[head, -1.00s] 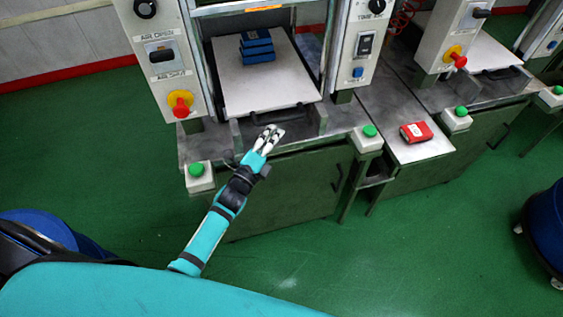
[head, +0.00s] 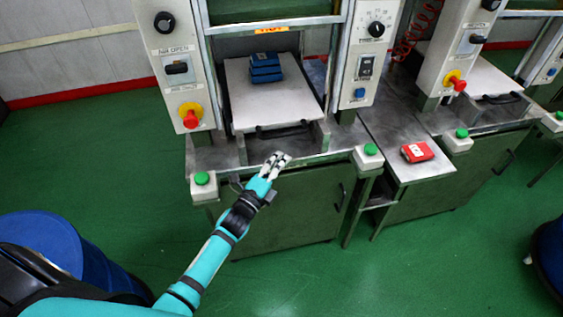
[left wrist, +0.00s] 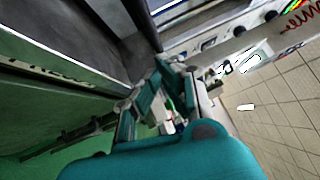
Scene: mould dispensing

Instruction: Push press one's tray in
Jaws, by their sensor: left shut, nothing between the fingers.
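Press one's tray (head: 240,103) is a pale flat plate sticking out of the press opening towards me, with a dark handle (head: 284,131) on its front edge. Several stacked blue blocks (head: 265,69) sit on its back part. My left gripper (head: 279,158) is shut and empty, just in front of the handle, over the front edge of the press bench, apparently not touching it. In the left wrist view the gripper's fingers (left wrist: 165,108) show, but the tray is hard to make out there. My right gripper is not in view.
Green buttons (head: 202,178) and (head: 370,149) stand at the bench's front corners. A red emergency knob (head: 190,119) is on the left press panel. A red box (head: 417,152) lies on the side table (head: 400,130). A second press stands at right. Green floor in front is clear.

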